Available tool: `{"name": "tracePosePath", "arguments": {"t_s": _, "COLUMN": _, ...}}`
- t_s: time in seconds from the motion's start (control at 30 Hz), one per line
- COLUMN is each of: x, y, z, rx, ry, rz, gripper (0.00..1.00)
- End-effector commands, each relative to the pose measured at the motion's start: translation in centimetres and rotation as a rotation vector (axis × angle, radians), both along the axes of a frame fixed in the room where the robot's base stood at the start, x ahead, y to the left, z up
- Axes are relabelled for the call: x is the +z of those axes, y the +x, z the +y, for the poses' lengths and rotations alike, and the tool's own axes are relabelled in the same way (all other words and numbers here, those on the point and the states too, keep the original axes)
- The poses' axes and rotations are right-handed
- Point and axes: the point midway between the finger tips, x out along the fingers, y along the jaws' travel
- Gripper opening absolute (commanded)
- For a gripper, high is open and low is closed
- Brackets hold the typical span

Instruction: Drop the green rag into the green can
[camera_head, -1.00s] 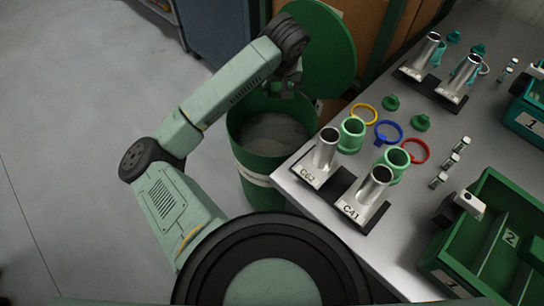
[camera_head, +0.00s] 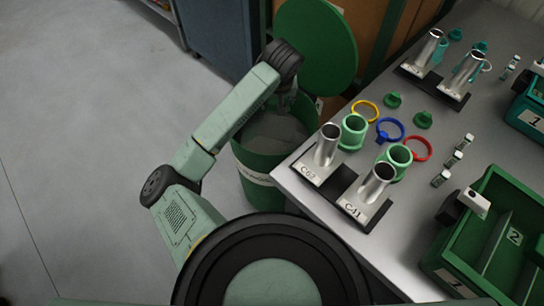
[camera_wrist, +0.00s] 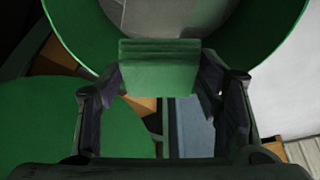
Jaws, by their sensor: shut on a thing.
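The green rag (camera_wrist: 160,68) is a folded green piece between my gripper's fingers in the wrist view. My gripper (camera_wrist: 161,92) is shut on it. In the head view my gripper (camera_head: 286,101) hangs over the opening of the green can, near its back side; the rag cannot be made out there. The green can (camera_head: 257,162) stands on the floor beside the bench, with a grey inside and a pale band. Its round green lid (camera_head: 318,45) stands open behind it. In the wrist view the can's green wall (camera_wrist: 268,35) curves around beyond the rag.
The grey bench (camera_head: 490,130) is close on the can's right. It carries metal tubes in black holders (camera_head: 342,190), green cups, coloured rings, small vials and green bins (camera_head: 455,240). A blue cabinet (camera_head: 222,40) and cardboard boxes (camera_head: 378,30) stand behind. The floor at left is clear.

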Motion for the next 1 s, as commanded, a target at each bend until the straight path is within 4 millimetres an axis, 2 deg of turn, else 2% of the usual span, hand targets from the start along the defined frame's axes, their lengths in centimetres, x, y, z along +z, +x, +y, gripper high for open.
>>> {"name": "tracePosePath", "arguments": {"t_s": 0.03, "x": 0.0, "y": 0.0, "z": 0.0, "rx": 0.0, "ry": 0.0, "rz": 0.0, "gripper": 0.33}}
{"name": "tracePosePath", "arguments": {"t_s": 0.07, "x": 0.0, "y": 0.0, "z": 0.0, "rx": 0.0, "ry": 0.0, "rz": 0.0, "gripper": 0.61}}
{"name": "tracePosePath", "arguments": {"t_s": 0.37, "x": 0.0, "y": 0.0, "z": 0.0, "rx": 0.0, "ry": 0.0, "rz": 0.0, "gripper": 0.81}}
{"name": "tracePosePath", "arguments": {"t_s": 0.77, "x": 0.5, "y": -0.1, "z": 0.0, "rx": -0.001, "ry": 0.0, "rz": -0.001, "gripper": 0.83}}
{"name": "tracePosePath", "arguments": {"t_s": 0.87, "x": 1.6, "y": -0.5, "z": 0.0, "rx": -0.001, "ry": 0.002, "rz": -0.004, "gripper": 0.83}}
{"name": "tracePosePath", "arguments": {"t_s": 1.0, "x": 4.3, "y": -1.6, "z": -0.1, "rx": -0.002, "ry": 0.003, "rz": -0.006, "gripper": 0.83}}
